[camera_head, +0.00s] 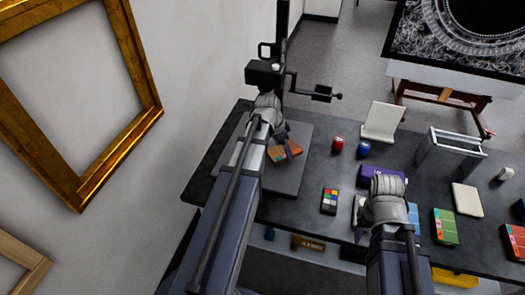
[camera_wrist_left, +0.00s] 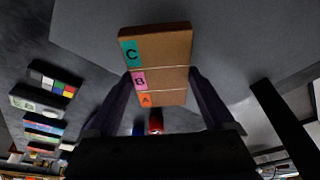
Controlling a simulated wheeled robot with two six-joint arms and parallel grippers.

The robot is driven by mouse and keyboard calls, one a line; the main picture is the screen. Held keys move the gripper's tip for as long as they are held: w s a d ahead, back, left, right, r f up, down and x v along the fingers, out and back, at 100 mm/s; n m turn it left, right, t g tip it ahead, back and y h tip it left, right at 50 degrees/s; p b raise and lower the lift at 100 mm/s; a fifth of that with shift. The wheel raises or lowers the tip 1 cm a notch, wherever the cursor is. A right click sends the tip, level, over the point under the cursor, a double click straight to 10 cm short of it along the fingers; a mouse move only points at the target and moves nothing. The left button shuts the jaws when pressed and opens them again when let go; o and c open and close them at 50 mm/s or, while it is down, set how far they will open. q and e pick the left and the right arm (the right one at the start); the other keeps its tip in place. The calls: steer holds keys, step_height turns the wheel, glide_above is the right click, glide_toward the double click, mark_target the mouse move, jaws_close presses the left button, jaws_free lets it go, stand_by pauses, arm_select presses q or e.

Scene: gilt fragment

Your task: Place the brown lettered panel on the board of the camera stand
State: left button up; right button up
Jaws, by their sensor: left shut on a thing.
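The brown lettered panel (camera_wrist_left: 170,48) is between the fingers of my left gripper (camera_wrist_left: 160,88) in the left wrist view. It carries a teal C, a pink B and an orange A tile along one side. In the head view, the left gripper (camera_head: 284,150) is over the grey board (camera_head: 287,182) of the camera stand (camera_head: 264,72), with parts of the panel (camera_head: 278,156) showing around the fingers. I cannot tell whether the panel touches the board. My right arm ends over the table's middle, and its fingers are hidden.
The dark table (camera_head: 330,175) holds a red can (camera_head: 338,146), a blue can (camera_head: 363,150), a colour chart (camera_head: 329,201), a purple box (camera_head: 380,174) and a metal rack (camera_head: 448,155) right of the board.

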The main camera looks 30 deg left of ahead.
arm_select(q)
steer(key=a, duration=0.2)
steer(key=s+a, duration=0.1)
steer(key=a, duration=0.3)
steer(key=shift+s+a, duration=0.3)
steer(key=shift+a, duration=0.1)
steer(key=f+b, duration=0.3)
steer(key=shift+s+a, duration=0.1)
steer(key=shift+a, duration=0.2)
steer(key=shift+f+b, duration=0.25)
steer(key=shift+b, duration=0.05)
steer(key=shift+f, duration=0.2)
steer(key=o, duration=1.2)
steer(key=shift+c, duration=0.2)
steer(key=shift+r, duration=0.2)
